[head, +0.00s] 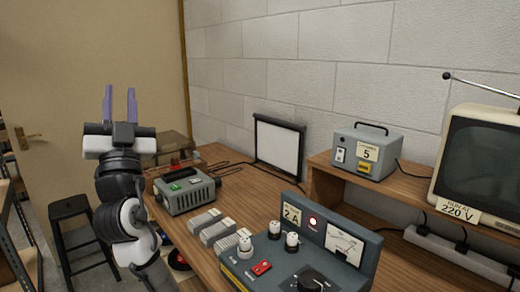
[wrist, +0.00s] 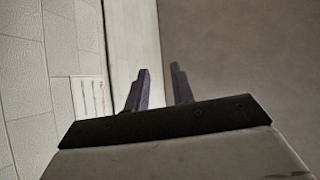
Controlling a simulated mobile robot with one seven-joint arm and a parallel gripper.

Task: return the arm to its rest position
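My gripper (head: 119,104) is raised at the left of the head view, fingers pointing up, in front of the tan wall and door. Its two purple-grey fingers are apart with nothing between them. In the wrist view the gripper (wrist: 158,92) is also open and empty, with a pale wall and a brownish surface beyond it. My arm rises from the bottom of the head view, left of the wooden bench (head: 230,185). The gripper touches nothing that I can see.
The bench holds a grey-green box (head: 187,192), several pale blocks, a blue-grey control panel (head: 335,245) and a white screen (head: 279,147). A shelf at right bears a grey unit (head: 365,150) and a television (head: 480,160). A black stool (head: 85,235) stands at left.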

